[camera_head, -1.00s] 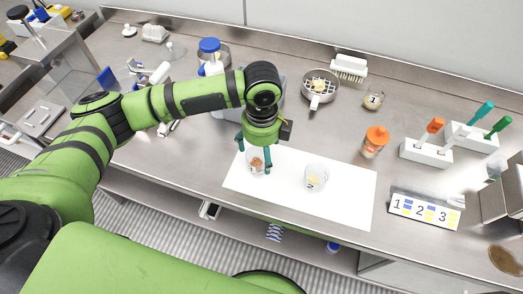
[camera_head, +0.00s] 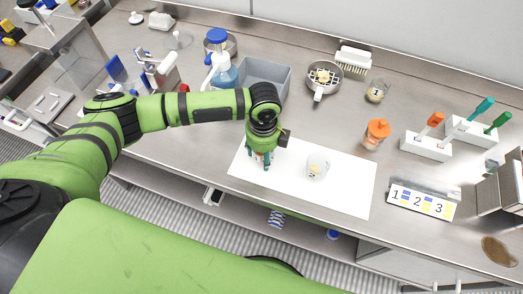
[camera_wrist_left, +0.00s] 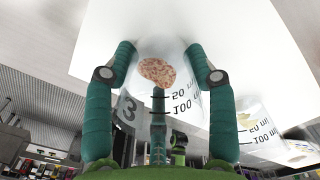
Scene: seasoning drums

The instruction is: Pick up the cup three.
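Cup three (camera_wrist_left: 178,85) is a clear cup with a "3" label, measuring marks and reddish-brown crumbs at its bottom. It stands near the left end of the white sheet (camera_head: 345,200). My left gripper (camera_head: 261,163) is over it from above, hiding most of it in the head view. In the left wrist view the green fingers (camera_wrist_left: 160,55) lie along both sides of the cup, seemingly touching, with another finger seen behind its wall. No lift off the sheet is visible. My right gripper is in neither view.
A second clear cup (camera_head: 317,168) with pale contents stands close on the right. An orange-capped shaker (camera_head: 376,134), a numbered card (camera_head: 421,202) and spoon racks (camera_head: 425,147) are farther right. A grey bin (camera_head: 264,75) and blue-capped bottle (camera_head: 221,72) stand behind the arm.

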